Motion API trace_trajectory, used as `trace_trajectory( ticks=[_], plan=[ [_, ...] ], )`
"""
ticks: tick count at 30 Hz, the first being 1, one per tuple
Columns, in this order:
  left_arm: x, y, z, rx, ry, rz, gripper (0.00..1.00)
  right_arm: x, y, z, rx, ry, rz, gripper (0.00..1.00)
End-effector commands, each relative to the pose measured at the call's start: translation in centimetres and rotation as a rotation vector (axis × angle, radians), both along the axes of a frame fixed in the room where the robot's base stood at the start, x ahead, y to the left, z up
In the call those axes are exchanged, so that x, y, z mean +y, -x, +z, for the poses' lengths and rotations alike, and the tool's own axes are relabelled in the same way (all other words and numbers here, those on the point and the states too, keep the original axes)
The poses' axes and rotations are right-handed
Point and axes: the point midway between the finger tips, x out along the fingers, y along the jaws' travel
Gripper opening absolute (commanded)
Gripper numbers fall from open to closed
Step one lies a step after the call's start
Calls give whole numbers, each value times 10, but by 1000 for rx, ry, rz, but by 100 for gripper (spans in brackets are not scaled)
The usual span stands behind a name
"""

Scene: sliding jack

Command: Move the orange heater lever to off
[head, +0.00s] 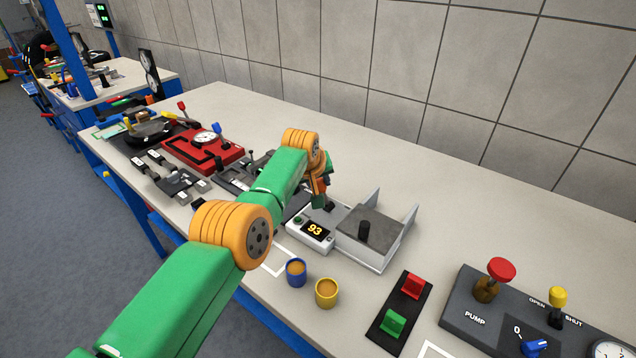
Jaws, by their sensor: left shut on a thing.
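A white heater box (312,236) stands on the bench, with an orange "93" on its dark display and a small green button beside it. My left gripper (320,202) reaches down at the back of this box, next to a small black part. It is shut on what appears to be the orange heater lever, which the fingers mostly hide. The lever's exact position cannot be made out. My right gripper is not in view.
Blue (296,272) and yellow (326,292) cups stand in front. A red and green switch panel (400,312) and a pump panel (470,317) lie to the right. A red fixture (190,148) lies farther left.

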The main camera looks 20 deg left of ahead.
Motion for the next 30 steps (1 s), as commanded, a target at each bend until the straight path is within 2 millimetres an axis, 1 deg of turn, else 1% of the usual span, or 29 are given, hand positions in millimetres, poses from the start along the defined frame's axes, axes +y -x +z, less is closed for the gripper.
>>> trace_trajectory(
  ticks=[13,14,15,17,26,29,30],
  plan=[
    [0,2,-3,10,5,-1,0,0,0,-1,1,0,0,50],
    [0,2,-3,10,5,-1,34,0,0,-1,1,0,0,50],
    [0,2,-3,10,5,-1,45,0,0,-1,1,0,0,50],
    [0,2,-3,9,4,0,61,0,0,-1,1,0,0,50],
    [0,1,-1,6,4,0,61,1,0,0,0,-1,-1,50],
    [1,1,7,6,4,0,61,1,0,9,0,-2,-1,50],
    [2,1,12,6,5,0,61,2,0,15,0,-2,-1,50]
  ],
)
